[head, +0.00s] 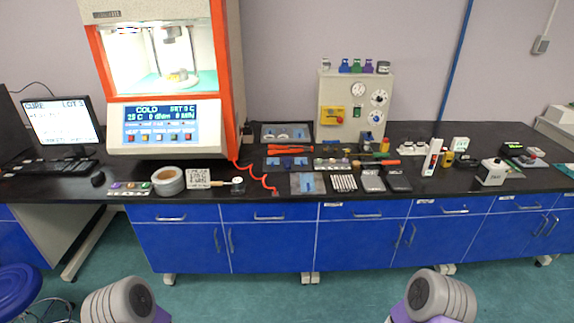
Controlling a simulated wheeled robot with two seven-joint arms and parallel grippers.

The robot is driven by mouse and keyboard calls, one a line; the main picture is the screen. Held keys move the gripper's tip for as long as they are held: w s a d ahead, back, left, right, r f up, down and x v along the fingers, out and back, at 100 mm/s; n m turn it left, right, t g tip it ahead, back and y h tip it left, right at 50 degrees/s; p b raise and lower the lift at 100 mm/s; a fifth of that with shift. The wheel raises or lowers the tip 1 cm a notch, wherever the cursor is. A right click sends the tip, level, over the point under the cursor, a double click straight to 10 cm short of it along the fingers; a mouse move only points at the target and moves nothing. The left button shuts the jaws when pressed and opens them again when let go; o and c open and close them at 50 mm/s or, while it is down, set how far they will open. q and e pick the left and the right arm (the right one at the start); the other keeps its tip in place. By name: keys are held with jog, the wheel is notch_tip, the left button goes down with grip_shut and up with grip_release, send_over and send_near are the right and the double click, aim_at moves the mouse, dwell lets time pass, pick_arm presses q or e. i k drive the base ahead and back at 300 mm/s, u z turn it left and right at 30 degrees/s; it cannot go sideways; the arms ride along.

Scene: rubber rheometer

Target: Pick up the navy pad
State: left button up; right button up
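A small dark blue piece (287,162), which looks like the navy pad, lies near the middle of the black bench top (230,200), left of centre. It is too small to make out its exact shape or what lies under it. Neither of my grippers is in view; only rounded grey and purple parts of my arms show at the bottom edge, well short of the bench.
An orange-framed rheometer (165,127) stands at the back left, with its red cable (255,175) running onto the bench. A beige gauge box (352,112) stands behind right. Dark flat blocks (372,181), a tape roll (168,181) and a white box (493,172) crowd the bench. Open floor lies in front.

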aim_at(287, 160)
jog(key=z, duration=0.15)
jog(key=i, duration=1.6)
jog(key=u, duration=0.15)
